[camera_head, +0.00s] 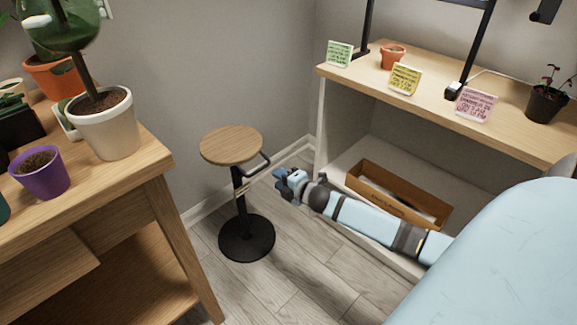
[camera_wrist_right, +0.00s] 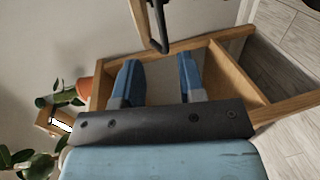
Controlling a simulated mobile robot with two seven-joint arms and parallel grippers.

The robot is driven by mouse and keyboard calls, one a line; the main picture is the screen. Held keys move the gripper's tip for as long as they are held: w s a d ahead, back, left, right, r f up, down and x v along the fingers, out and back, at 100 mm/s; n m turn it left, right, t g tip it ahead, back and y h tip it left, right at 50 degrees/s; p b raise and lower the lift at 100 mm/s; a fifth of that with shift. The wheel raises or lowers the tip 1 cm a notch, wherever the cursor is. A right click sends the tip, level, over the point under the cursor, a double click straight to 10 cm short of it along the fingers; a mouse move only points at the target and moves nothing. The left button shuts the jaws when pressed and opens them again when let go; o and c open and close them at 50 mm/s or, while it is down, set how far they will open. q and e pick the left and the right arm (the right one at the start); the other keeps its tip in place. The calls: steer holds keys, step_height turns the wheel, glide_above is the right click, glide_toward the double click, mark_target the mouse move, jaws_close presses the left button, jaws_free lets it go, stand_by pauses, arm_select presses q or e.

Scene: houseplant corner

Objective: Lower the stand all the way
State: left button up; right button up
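The stand has a round wooden top (camera_head: 231,145), a black post (camera_head: 240,190) and a round black base (camera_head: 246,238) on the floor. A black loop handle (camera_head: 258,166) sticks out from under the right side of its top. My right gripper (camera_head: 281,185) is just right of the post, below the handle. In the right wrist view its two blue fingers (camera_wrist_right: 158,62) are apart with nothing between them. The black loop handle (camera_wrist_right: 157,42) shows just beyond the fingertips, apparently apart from them. My left gripper is not in view.
A wooden table with a white pot (camera_head: 106,125) and a purple pot (camera_head: 42,174) stands at left. A shelf (camera_head: 500,125) at right holds small pots and note cards, with a brown box (camera_head: 398,194) below. Grey floor (camera_head: 290,250) is clear around the stand's front.

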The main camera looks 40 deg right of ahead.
steer(key=shift+p+v, duration=0.4)
steer(key=shift+v, duration=1.45)
